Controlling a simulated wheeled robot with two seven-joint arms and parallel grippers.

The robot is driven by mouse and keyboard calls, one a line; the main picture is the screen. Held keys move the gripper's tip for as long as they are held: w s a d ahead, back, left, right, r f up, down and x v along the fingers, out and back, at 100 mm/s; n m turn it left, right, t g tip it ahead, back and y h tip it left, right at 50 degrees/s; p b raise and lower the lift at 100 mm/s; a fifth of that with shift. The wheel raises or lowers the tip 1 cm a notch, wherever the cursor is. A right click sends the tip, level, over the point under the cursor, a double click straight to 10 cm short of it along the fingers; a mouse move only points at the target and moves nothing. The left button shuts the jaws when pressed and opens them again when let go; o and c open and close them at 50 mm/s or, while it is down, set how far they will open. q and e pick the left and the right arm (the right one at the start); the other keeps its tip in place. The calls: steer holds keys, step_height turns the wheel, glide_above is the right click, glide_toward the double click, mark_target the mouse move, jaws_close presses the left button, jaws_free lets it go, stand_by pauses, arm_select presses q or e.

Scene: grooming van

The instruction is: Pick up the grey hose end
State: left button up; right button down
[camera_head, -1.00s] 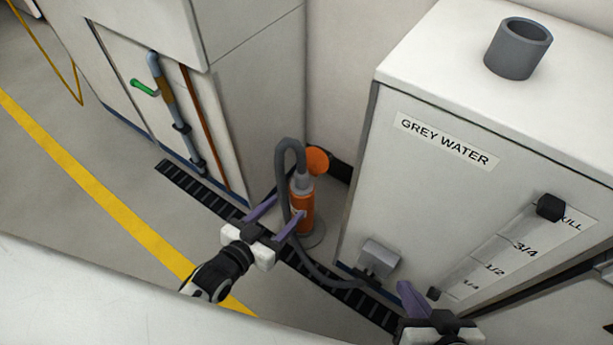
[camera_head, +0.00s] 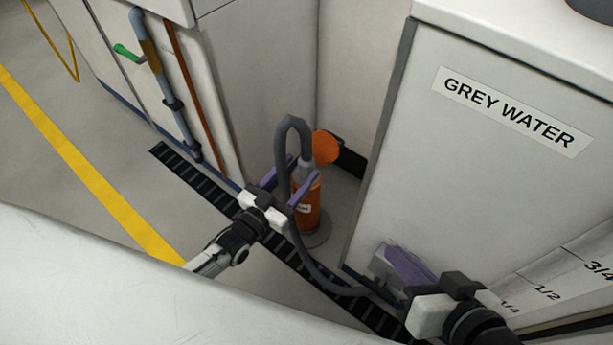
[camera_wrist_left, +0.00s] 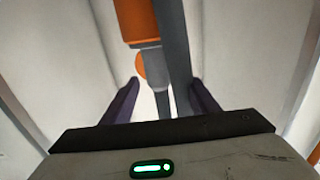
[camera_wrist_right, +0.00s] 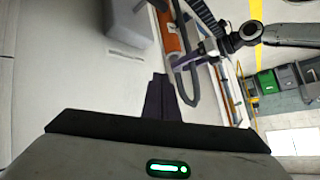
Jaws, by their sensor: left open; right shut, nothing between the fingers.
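The grey hose (camera_head: 291,122) loops up in an arch and drops into a grey collar (camera_head: 307,172) at the top of an orange cylinder (camera_head: 308,205). My left gripper (camera_head: 291,180) is open, its purple fingers near the hose and collar. My right gripper (camera_head: 390,254) is shut and empty in front of the tank. In the right wrist view its fingers (camera_wrist_right: 160,80) are together.
The white grey-water tank (camera_head: 470,180) stands at right, with a grey fitting (camera_head: 380,264) low on its front. The hose runs along the floor towards it. An orange disc (camera_head: 325,147) is behind the hose. A black floor grating (camera_head: 205,185) and a white cabinet (camera_head: 255,80) lie left.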

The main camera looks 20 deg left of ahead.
mark_target(302, 169)
arm_select(q)
steer(key=b+x, duration=0.1)
steer(key=x, duration=0.2)
steer(key=shift+w+d+f, duration=0.15)
steer(key=shift+w+d, duration=0.05)
steer(key=shift+w, duration=0.15)
arm_select(e)
steer(key=shift+a+r+t+y, duration=0.3)
steer(key=shift+a+r+y, duration=0.15)
steer(key=shift+r, duration=0.25)
arm_select(q)
jaws_close()
